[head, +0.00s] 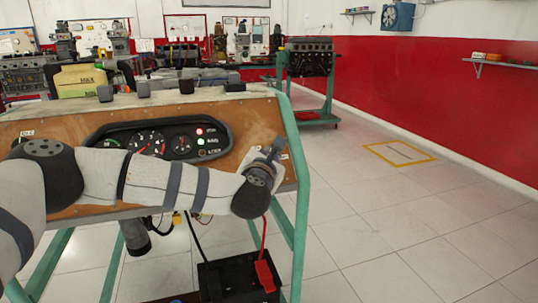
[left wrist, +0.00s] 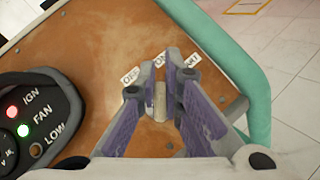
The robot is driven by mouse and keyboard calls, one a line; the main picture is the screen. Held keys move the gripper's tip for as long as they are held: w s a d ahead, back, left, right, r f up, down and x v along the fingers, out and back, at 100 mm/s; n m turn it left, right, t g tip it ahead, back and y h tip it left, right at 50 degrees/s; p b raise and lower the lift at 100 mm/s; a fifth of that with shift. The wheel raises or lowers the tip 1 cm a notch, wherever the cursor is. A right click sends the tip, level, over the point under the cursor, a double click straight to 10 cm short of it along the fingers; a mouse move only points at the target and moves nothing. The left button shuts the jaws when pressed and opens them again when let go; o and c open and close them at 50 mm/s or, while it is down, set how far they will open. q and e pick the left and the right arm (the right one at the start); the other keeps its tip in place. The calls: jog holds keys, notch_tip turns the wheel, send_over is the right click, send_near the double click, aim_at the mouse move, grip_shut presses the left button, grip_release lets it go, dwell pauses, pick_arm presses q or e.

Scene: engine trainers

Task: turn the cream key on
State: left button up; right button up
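The cream key (left wrist: 160,98) is in the left wrist view, on the brown wooden panel (left wrist: 90,60), with labels OFF, ON and one partly hidden label behind it. My left gripper (left wrist: 162,68) has its two purple-padded fingers close together, one on each side of the key, and appears closed on it. The key looks roughly in line with the ON label; the fingers hide part of it. In the head view my left gripper (head: 274,152) is at the panel's right end, and the key is hidden there. My right gripper is not in view.
The gauge cluster (head: 160,142) has a red IGN lamp (left wrist: 12,111) and a green FAN lamp (left wrist: 23,130) lit; the LOW lamp (left wrist: 36,151) is dark. A green frame (head: 296,160) edges the panel. A black battery (head: 232,280) sits below. Floor at right is clear.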

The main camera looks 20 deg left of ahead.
pick_arm(q)
jog(key=o, duration=0.4)
jog(key=shift+o, duration=0.2)
jog(key=s+d+r, duration=0.1)
jog(key=s, duration=1)
jog(key=shift+s+d+r, duration=0.2)
jog(key=shift+s+d, duration=0.15)
jog(key=shift+s, duration=0.05)
